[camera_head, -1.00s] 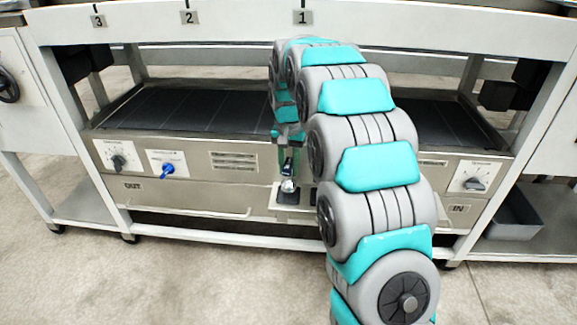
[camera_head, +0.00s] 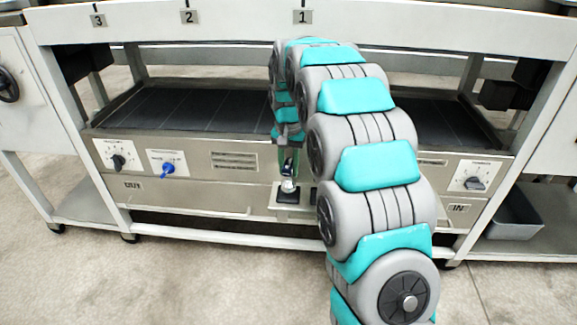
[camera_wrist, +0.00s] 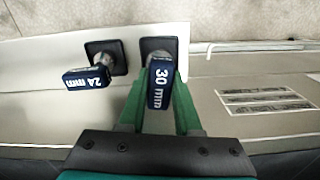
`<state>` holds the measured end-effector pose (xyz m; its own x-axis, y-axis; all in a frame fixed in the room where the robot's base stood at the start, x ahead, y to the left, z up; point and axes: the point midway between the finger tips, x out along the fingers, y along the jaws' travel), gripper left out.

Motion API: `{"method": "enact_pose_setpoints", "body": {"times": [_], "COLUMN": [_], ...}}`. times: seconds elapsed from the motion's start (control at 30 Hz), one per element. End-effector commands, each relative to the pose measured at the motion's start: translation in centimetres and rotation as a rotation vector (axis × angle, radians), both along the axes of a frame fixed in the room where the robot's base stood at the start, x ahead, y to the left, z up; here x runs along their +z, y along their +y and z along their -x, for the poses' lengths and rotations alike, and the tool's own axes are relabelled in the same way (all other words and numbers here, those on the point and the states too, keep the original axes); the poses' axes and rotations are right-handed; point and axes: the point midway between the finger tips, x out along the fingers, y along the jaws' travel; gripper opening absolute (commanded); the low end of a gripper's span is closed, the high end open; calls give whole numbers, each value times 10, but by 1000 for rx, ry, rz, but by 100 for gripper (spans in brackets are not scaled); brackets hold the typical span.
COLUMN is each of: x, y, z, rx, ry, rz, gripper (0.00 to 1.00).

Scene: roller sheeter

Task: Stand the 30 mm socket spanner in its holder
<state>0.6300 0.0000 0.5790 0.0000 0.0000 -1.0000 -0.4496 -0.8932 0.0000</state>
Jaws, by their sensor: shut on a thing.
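The 30 mm socket spanner (camera_wrist: 160,85) has a dark blue handle with a white "30 mm" label. My gripper (camera_wrist: 161,78) is shut on it, one green finger on each side of the handle. The bright metal socket end (camera_head: 289,185) points down at the dark square holder (camera_head: 284,197), which also shows in the wrist view (camera_wrist: 172,43). The spanner looks about upright in the head view. I cannot tell whether the socket end is inside the holder or just above it. My gripper (camera_head: 289,163) is small and partly shaded in the head view.
A 24 mm spanner (camera_wrist: 88,77) stands in a neighbouring dark holder (camera_wrist: 118,52), close to my gripper's left in the wrist view. The machine's front panel (camera_head: 235,190) lies behind, with a blue-handled knob (camera_head: 168,169). A rail (camera_wrist: 262,46) runs along the ledge's right.

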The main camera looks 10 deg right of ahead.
Motion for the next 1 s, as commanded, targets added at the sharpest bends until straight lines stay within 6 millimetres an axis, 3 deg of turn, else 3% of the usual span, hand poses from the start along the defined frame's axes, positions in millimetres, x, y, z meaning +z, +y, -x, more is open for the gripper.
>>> {"method": "enact_pose_setpoints", "body": {"times": [1.0], "x": [-13], "y": [0], "z": [0], "rx": [0], "ry": [0], "rz": [0], "gripper": [0]}}
